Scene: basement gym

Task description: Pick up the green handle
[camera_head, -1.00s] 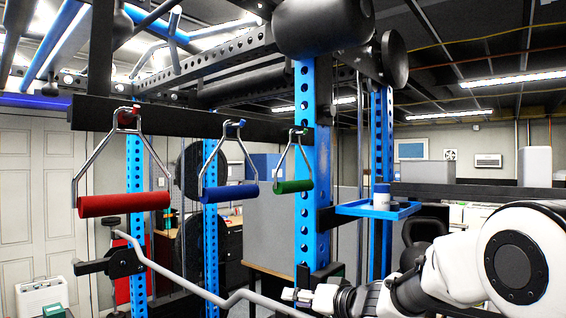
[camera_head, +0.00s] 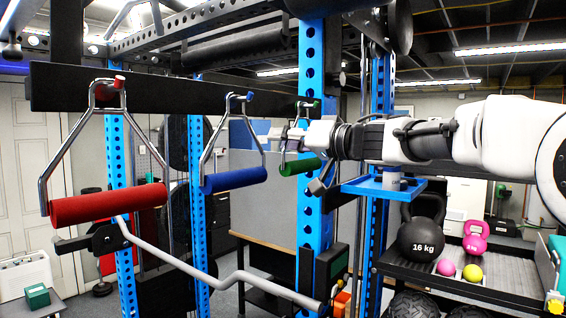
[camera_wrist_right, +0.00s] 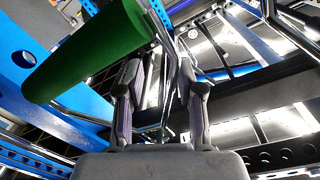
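The green handle (camera_head: 301,167) hangs by its metal frame from the black crossbar (camera_head: 180,100), to the right of the blue handle (camera_head: 234,179) and red handle (camera_head: 108,204). My right gripper (camera_head: 288,134) is level with the frame, just above the green grip, and partly covers the frame. In the right wrist view the green grip (camera_wrist_right: 85,48) lies up and left of the fingers (camera_wrist_right: 164,82). The fingers stand apart, with thin metal bars showing between them; I cannot tell whether they touch. My left gripper is out of view.
A blue rack upright (camera_head: 312,120) stands right behind the green handle. A small blue tray (camera_head: 378,189) is attached to the rack below my right arm. A bent grey bar (camera_head: 215,285) crosses the lower front. A shelf (camera_head: 490,290) with kettlebells stands at right.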

